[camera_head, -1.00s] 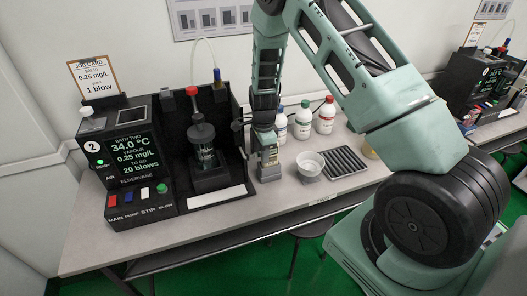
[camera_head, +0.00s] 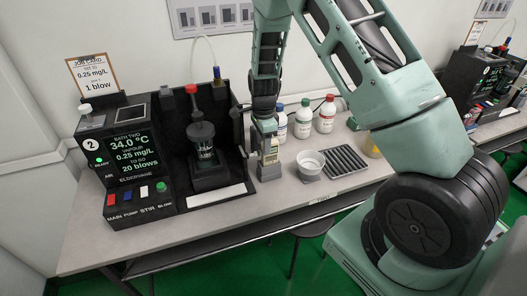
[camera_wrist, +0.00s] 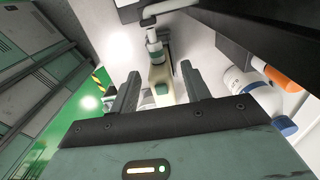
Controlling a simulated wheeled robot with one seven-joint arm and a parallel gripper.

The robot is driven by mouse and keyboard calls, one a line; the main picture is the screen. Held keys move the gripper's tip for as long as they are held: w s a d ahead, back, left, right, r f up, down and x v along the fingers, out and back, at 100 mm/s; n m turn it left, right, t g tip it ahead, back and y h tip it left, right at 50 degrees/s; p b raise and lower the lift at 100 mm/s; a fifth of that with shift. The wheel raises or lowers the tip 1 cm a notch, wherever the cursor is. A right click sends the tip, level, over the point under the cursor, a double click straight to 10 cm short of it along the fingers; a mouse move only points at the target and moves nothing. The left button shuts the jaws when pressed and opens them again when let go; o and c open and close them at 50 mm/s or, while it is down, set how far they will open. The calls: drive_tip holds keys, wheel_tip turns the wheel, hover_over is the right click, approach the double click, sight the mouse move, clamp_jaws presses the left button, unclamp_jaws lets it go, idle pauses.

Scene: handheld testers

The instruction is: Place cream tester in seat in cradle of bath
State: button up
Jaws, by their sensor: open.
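The cream tester (camera_head: 270,153) stands upright at the right side of the black bath (camera_head: 125,160), on a small grey cradle (camera_head: 268,172). In the wrist view the cream tester (camera_wrist: 160,75) has a green patch and lies between my two fingers, with a gap on each side. A pale nozzle-like part (camera_wrist: 153,42) is close to its far end; I cannot tell whether they touch. My gripper (camera_head: 267,134) is open, just above and around the tester's upper part; its fingers also show in the wrist view (camera_wrist: 160,82). How deep the tester sits is hidden.
A white bowl (camera_head: 310,163) and a dark ribbed tray (camera_head: 344,161) are right of the cradle. Several capped bottles (camera_head: 303,122) stand behind. A clear, black-topped vessel (camera_head: 203,145) is inside the bath. The front counter strip (camera_head: 235,215) is free.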

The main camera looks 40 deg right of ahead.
wheel_tip(320, 180, up, 8)
drive_tip(key=shift+f+b, duration=0.25)
drive_tip(key=shift+b, duration=0.25)
drive_tip(key=shift+a+r, duration=0.15)
drive_tip(key=shift+r, duration=0.15)
drive_tip(key=s+a+r+n+y, duration=0.1)
drive_tip(key=s+a+r+n, duration=0.1)
drive_tip(key=s+a+n, duration=0.3)
drive_tip(key=s+a+r+n, duration=0.1)
drive_tip(key=a+r+n, duration=0.15)
drive_tip(key=a, duration=0.45)
drive_tip(key=s+a+r+n+y, duration=0.1)
drive_tip(key=s+a+r+n, duration=0.1)
drive_tip(key=s+a+n, duration=0.3)
drive_tip(key=s+a+r+n, duration=0.1)
drive_tip(key=s+a+n, duration=0.2)
drive_tip(key=s+n, duration=0.2)
drive_tip(key=s+a+r+n+h, duration=0.1)
drive_tip(key=s+a+n, duration=0.2)
drive_tip(key=s+n, duration=0.3)
drive_tip(key=s+a+r+n, duration=0.1)
drive_tip(key=s+a+n, duration=0.2)
drive_tip(key=s+n, duration=0.2)
drive_tip(key=s, duration=0.3)
drive_tip(key=shift+s+r, duration=0.25)
drive_tip(key=shift+s, duration=0.15)
drive_tip(key=shift+n, duration=0.25)
